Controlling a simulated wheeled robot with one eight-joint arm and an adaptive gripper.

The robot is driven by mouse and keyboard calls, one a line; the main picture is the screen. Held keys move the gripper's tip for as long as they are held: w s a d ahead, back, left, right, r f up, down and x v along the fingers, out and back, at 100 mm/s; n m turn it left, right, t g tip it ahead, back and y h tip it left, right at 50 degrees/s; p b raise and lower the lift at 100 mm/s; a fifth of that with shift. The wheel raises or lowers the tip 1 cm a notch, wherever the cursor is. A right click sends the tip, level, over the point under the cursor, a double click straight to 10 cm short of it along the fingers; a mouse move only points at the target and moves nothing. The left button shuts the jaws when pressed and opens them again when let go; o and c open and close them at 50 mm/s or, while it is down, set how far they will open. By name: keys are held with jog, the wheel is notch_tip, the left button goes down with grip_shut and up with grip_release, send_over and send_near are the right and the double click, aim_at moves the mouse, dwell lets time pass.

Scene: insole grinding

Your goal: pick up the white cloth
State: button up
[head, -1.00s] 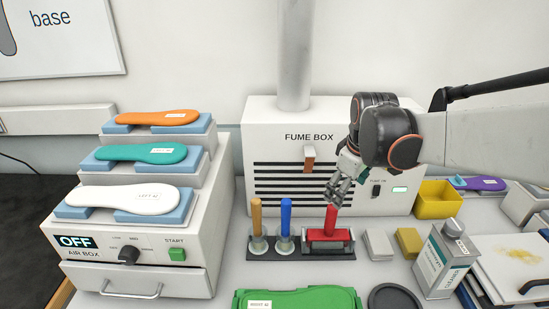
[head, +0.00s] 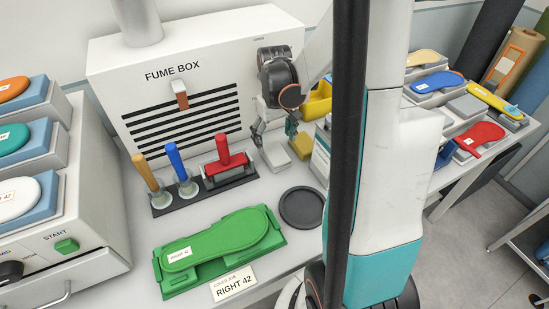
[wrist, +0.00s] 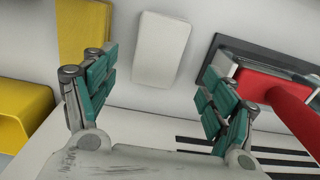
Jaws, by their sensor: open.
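The white cloth (head: 274,154) is a small, flat, pale rectangle on the bench, right of the red-handled tool. In the wrist view the white cloth (wrist: 160,48) lies between and beyond my fingertips. My gripper (head: 275,133) is open and empty, above and just behind the cloth in the head view. In the wrist view both teal-padded fingers of my gripper (wrist: 157,78) are spread wide, and neither appears to touch the cloth.
The red tool (head: 223,151) in its dark rack stands close left of the cloth. A yellow block (head: 300,146) is close right, with a yellow bin (head: 318,98) behind. The fume box (head: 180,70) is behind. A dark disc (head: 302,207) lies in front.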

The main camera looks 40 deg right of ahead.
aim_at(276, 153)
jog(key=shift+s+d+f+b, duration=0.1)
jog(key=shift+f+b, duration=1.15)
jog(key=shift+f, duration=2.25)
jog(key=shift+r, duration=0.1)
jog(key=shift+c, duration=0.4)
jog(key=c, duration=1.1)
